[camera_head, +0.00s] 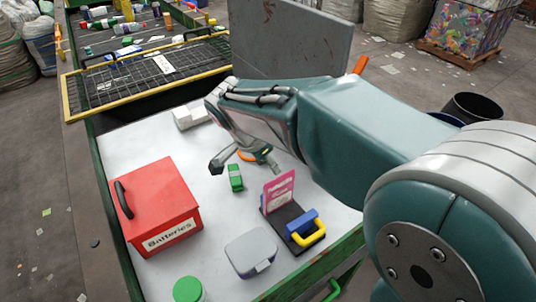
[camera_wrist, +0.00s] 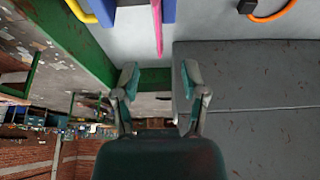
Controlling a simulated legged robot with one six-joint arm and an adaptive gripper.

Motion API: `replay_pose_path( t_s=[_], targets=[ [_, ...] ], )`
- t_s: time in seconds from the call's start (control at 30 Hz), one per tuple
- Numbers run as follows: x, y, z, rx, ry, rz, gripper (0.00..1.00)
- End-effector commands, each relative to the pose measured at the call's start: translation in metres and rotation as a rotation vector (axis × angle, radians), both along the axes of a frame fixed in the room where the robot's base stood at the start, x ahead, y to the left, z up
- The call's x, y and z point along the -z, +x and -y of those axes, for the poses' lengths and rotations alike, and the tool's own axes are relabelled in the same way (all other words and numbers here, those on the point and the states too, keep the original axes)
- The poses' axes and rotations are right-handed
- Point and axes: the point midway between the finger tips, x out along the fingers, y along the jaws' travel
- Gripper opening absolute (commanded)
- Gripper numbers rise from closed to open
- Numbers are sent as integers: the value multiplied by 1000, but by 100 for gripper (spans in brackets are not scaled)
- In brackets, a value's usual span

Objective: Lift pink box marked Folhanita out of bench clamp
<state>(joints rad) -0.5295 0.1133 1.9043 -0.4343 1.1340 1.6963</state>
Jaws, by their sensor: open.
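The pink box (camera_head: 279,190) with white lettering stands upright in the bench clamp. In the wrist view the pink box (camera_wrist: 158,25) shows edge-on as a thin strip against a blue clamp part. The bench clamp (camera_head: 303,224) has a dark base, blue parts and a yellow handle; a blue part of the clamp (camera_wrist: 169,11) also shows at the top of the wrist view. My gripper (camera_head: 245,163) is open and empty, behind and left of the box in the head view. In the wrist view my gripper (camera_wrist: 159,88) has its fingers apart, with the box beyond them.
A red batteries case (camera_head: 158,204), a grey container (camera_head: 251,252), a green lid (camera_head: 188,289) and a green item (camera_head: 236,178) sit on the white bench. A white object (camera_head: 191,116) lies farther back. A grey panel (camera_head: 290,38) rises behind my arm.

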Motion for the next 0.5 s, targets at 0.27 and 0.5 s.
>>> replay_pose_path(
  t_s=[0.27, 0.5],
  targets=[
    [44, 9, 13, 0, -4, -5, 56],
    [78, 17, 24, 0, -3, -4, 56]
  ],
)
